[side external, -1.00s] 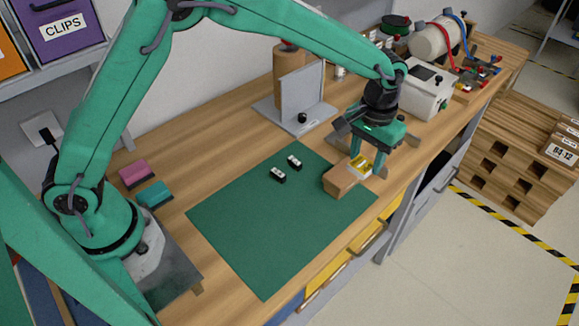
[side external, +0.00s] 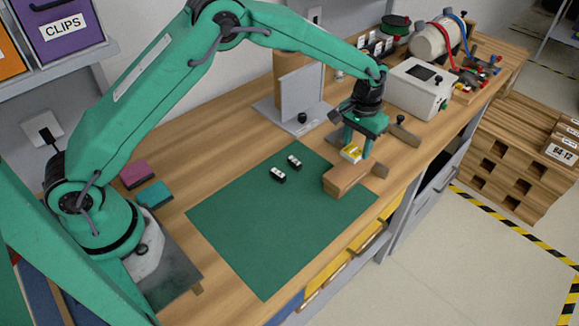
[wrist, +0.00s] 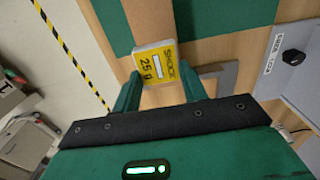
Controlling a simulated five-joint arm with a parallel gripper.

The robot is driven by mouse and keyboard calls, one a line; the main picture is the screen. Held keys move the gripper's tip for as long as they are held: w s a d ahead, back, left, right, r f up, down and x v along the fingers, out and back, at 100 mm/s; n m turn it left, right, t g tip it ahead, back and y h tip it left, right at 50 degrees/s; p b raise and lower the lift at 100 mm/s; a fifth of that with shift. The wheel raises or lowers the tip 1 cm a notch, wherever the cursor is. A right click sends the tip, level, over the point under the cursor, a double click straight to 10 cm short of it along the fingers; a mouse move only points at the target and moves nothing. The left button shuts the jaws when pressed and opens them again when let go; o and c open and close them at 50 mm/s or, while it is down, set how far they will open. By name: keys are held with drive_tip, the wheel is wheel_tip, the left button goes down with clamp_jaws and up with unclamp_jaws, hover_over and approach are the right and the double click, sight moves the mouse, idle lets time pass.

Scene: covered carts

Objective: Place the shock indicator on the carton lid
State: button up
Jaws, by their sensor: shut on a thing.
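The shock indicator (side external: 351,153) is a small yellow and white tag. In the wrist view it (wrist: 156,63) reads "SHOCK 25 g". My gripper (side external: 357,150) is shut on it; in the wrist view the fingers (wrist: 160,85) stand at either side of its near end. The carton (side external: 345,180) is a small brown box at the right edge of the green mat. The indicator overlaps its back top edge in the side view; I cannot tell whether they touch. In the wrist view the carton (wrist: 150,18) lies just beyond the indicator.
The green mat (side external: 270,230) is mostly clear, with two small black and white pieces (side external: 279,175) on it. A grey upright plate (side external: 302,95) stands behind. A white box (side external: 418,88) stands at the back right. The bench edge is close in front.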

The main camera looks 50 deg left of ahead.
sight(356, 148)
drive_tip(key=shift+f, duration=0.15)
drive_tip(key=shift+f, duration=1.85)
drive_tip(key=shift+f, duration=0.15)
drive_tip(key=o, duration=0.9)
drive_tip(key=shift+o, duration=0.2)
wheel_tip(356, 148, up, 12)
drive_tip(key=shift+r, duration=0.1)
drive_tip(key=shift+r, duration=0.1)
